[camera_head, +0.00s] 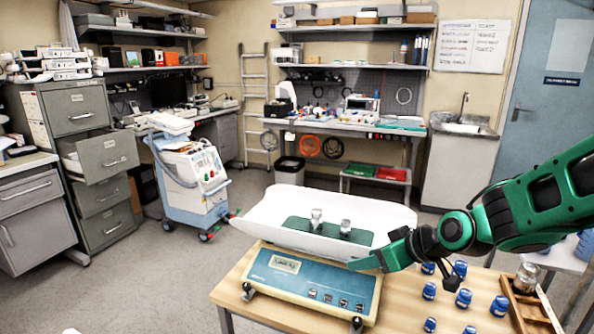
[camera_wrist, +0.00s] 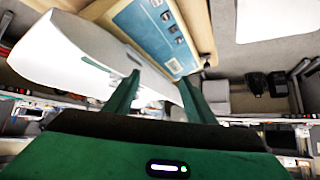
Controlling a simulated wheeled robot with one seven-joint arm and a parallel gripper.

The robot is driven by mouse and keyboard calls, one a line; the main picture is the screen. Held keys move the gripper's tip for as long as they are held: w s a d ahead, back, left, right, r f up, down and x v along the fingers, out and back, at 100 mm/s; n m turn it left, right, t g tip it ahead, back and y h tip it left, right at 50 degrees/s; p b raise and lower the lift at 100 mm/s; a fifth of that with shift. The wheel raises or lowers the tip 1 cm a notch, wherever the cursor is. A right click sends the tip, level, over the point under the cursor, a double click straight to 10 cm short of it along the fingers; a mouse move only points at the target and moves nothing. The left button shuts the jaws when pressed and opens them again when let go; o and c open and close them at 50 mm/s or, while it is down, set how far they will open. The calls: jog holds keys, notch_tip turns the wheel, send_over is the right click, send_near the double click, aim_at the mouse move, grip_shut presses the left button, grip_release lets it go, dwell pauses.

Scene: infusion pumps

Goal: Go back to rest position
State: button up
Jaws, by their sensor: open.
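My gripper (camera_head: 380,259) is at the right front side of the baby scale, close to the white pan's edge and above the scale body in the head view. I cannot tell whether it touches the pan. In the wrist view the two green fingers (camera_wrist: 158,92) are apart with nothing between them. The white scale pan (camera_head: 276,215) sits on the cream and blue scale body (camera_head: 300,290). Two metal weights, one on the left (camera_head: 316,218) and one on the right (camera_head: 345,227), stand on a green patch in the pan. The scale body also shows in the wrist view (camera_wrist: 150,30).
A wooden tray (camera_head: 530,310) with a metal weight (camera_head: 526,278) is at the table's right edge. A wheeled machine (camera_head: 190,180) stands behind left. Open floor (camera_head: 130,270) lies to the left.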

jog(key=s+d+m+g+h, duration=0.2)
jog(key=s+d+m+g, duration=0.2)
jog(key=s+d, duration=0.8)
jog(key=s+d+m+g+h, duration=0.3)
jog(key=s+d+m, duration=0.6)
jog(key=s, duration=0.8)
jog(key=d, duration=0.2)
jog(key=shift+d+r+g, duration=0.35)
jog(key=shift+d+g, duration=0.05)
jog(key=shift+w+f+h, duration=0.25)
jog(key=shift+w+h, duration=0.05)
jog(key=shift+w, duration=0.25)
